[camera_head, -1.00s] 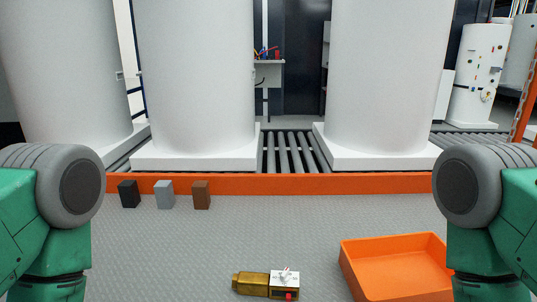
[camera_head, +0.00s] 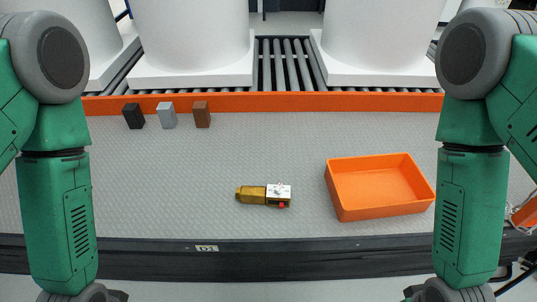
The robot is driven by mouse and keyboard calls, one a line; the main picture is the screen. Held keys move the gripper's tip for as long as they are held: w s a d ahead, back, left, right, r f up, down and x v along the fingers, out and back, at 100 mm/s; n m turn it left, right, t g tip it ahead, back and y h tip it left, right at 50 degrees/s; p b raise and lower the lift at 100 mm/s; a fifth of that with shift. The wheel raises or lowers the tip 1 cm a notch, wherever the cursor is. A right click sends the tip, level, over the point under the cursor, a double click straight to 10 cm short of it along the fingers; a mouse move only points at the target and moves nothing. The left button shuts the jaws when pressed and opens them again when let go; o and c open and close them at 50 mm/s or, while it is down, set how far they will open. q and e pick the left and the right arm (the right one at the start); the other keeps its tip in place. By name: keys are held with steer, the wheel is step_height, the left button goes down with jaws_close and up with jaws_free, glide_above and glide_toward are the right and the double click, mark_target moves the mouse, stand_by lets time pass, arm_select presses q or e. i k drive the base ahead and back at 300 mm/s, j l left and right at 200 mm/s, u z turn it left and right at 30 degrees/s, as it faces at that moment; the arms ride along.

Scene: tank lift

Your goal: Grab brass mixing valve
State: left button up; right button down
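The brass mixing valve (camera_head: 253,194) lies on its side on the grey textured work surface, near its front edge and left of the orange tray. Its left part is a gold-brass body; its right end has a white top and a small red part. My two green arms hang down at the left and right sides of the picture. Their lower ends reach the bottom edge, and neither gripper's fingers can be made out. Nothing touches the valve.
An open, empty orange tray (camera_head: 334,199) sits right of the valve. A black block (camera_head: 134,116), a grey block (camera_head: 167,115) and a brown block (camera_head: 202,114) stand along the back by an orange rail (camera_head: 300,102). White tanks (camera_head: 190,40) stand on rollers behind. The middle surface is clear.

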mark_target(260, 196)
steer(key=j, duration=0.3)
steer(key=i+j, duration=0.15)
steer(key=j, duration=0.2)
steer(key=z, duration=0.4)
steer(key=j+z, duration=0.1)
steer(key=z, duration=0.35)
steer(key=j+z, duration=0.1)
steer(key=z, duration=0.7)
